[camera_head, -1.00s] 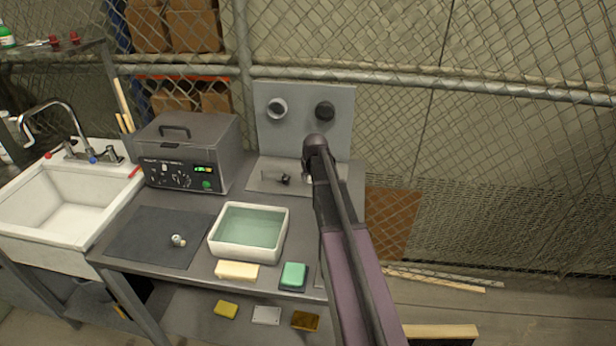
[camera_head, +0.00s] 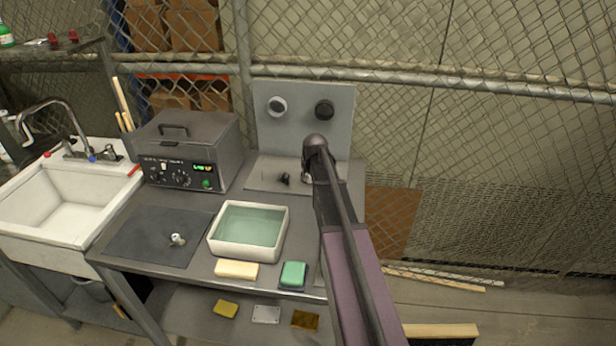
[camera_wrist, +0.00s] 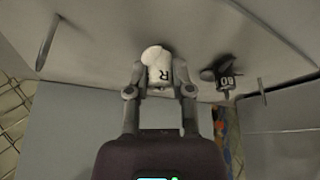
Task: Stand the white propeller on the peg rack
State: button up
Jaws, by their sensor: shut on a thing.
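The white propeller (camera_wrist: 158,62), marked R, is between the fingers of my gripper (camera_wrist: 160,76) in the wrist view. My gripper is shut on it, close to the grey plate of the peg rack (camera_wrist: 110,22). Bare pegs show at the left (camera_wrist: 48,42) and right (camera_wrist: 262,91). A black propeller (camera_wrist: 224,78) with a marked hub is at the rack, to the right of the white one. In the head view the black propeller (camera_head: 283,178) stands on the rack plate (camera_head: 262,186). My arm hides most of the gripper there. Whether the white propeller touches a peg cannot be told.
A grey upright panel (camera_head: 300,132) with two round fittings stands behind the rack. A water tray (camera_head: 248,253), a grey box with a display (camera_head: 187,150), a dark mat (camera_head: 140,240) with a small white part (camera_head: 177,240), and sponges share the bench. A sink (camera_head: 68,205) is left.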

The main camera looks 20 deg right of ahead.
jog(key=shift+f+b, duration=0.4)
jog(key=shift+f, duration=0.05)
dwell(0.3)
jog(key=o, duration=0.9)
jog(key=shift+r, duration=0.15)
notch_tip(320, 180, up, 8)
jog(key=p, duration=0.8)
dwell(0.7)
dwell(0.5)
jog(key=s+a+g, duration=0.1)
jog(key=s+a, duration=0.6)
jog(key=s, duration=0.1)
jog(key=s+a+f+g, duration=0.1)
jog(key=s+a+g, duration=0.1)
jog(key=s+a, duration=0.6)
jog(key=s+a+n+g, duration=0.1)
jog(key=s+a, duration=0.7)
jog(key=s, duration=0.1)
jog(key=shift+s+f+g+y, duration=0.3)
jog(key=shift+s+f, duration=0.05)
